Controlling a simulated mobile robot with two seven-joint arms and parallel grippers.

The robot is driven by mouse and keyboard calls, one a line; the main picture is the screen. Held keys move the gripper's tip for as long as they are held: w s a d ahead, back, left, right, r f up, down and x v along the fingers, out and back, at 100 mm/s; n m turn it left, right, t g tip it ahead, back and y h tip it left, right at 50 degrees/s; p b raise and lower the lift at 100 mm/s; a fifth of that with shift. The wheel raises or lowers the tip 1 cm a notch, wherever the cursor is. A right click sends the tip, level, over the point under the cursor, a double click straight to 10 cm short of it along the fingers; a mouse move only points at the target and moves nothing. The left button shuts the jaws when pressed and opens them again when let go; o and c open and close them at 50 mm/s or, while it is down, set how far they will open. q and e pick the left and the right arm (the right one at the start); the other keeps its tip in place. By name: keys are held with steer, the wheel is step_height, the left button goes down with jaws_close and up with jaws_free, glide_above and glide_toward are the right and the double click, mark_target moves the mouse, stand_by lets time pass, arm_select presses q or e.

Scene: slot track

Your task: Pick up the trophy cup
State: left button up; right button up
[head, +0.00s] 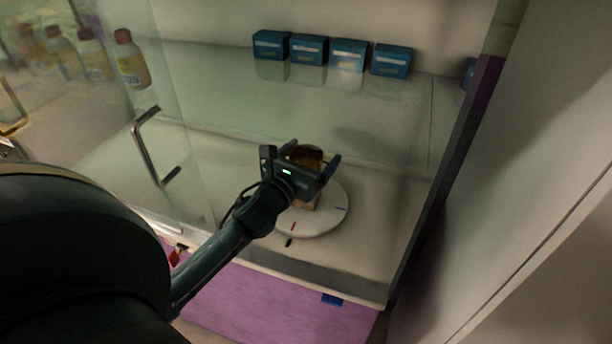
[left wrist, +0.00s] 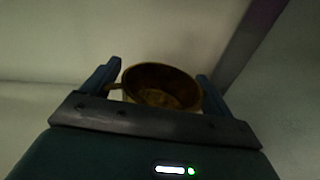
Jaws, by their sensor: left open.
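The trophy cup (head: 308,155) is gold-brown and stands on a round white disc (head: 330,213) inside the cabinet. My left gripper (head: 312,154) is open at the cup, with a finger on each side of it, and partly hides it. In the left wrist view the cup (left wrist: 160,86) shows its round open rim between the two fingers of my left gripper (left wrist: 160,78). Small gaps seem to show at the fingers; contact is hard to tell in the dim light. My right gripper is not in view.
Several blue boxes (head: 349,56) stand on the glass shelf (head: 330,115) above and behind. A glass door with a metal handle (head: 148,147) is at the left, with bottles (head: 131,60) seen near it. A dark cabinet edge (head: 445,180) bounds the right. A purple surface (head: 260,300) lies below.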

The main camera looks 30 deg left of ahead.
arm_select(q)
steer(key=shift+c, duration=0.4)
steer(key=c, duration=1.1)
steer(key=shift+c, duration=0.3)
steer(key=shift+r, duration=0.1)
